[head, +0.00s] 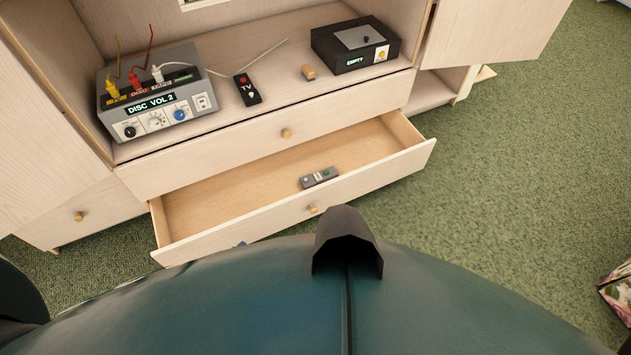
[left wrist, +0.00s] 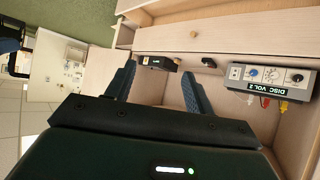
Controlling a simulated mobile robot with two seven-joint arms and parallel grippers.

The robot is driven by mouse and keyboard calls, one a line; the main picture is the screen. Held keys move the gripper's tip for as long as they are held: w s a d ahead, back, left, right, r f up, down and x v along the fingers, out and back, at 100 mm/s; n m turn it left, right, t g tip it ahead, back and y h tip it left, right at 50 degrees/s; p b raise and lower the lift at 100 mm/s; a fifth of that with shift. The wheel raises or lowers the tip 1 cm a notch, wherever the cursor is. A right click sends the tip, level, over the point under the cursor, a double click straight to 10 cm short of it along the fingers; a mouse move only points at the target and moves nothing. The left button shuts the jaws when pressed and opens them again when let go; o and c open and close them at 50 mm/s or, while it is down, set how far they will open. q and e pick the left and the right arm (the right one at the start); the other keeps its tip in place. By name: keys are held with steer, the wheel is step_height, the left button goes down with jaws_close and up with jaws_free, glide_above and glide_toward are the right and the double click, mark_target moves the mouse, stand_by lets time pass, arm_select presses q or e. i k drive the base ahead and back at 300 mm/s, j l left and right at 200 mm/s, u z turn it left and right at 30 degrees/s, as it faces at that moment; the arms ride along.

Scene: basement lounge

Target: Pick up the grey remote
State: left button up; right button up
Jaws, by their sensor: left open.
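The grey remote (head: 319,178) lies flat in the open lower drawer (head: 190,236) of the cabinet, near the drawer's front wall and right of its middle. It has a green button at its right end. My left gripper (left wrist: 158,72) is open, its two dark blue fingers spread with nothing seen gripped between them. In the head view only a small blue bit, perhaps of this gripper, shows at the drawer's front edge, left of the remote. I cannot make out the grey remote in the left wrist view. My right gripper is not in view.
An open cabinet door (head: 490,30) is at the upper right.

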mark_target(319, 177)
steer(key=i+l, duration=0.3)
steer(key=l, duration=0.15)
steer(key=i+l, duration=0.5)
steer(key=i, duration=0.25)
steer(key=i+l, duration=0.25)
steer(key=i, duration=0.25)
steer(key=i+l, duration=0.2)
steer(key=i, duration=0.25)
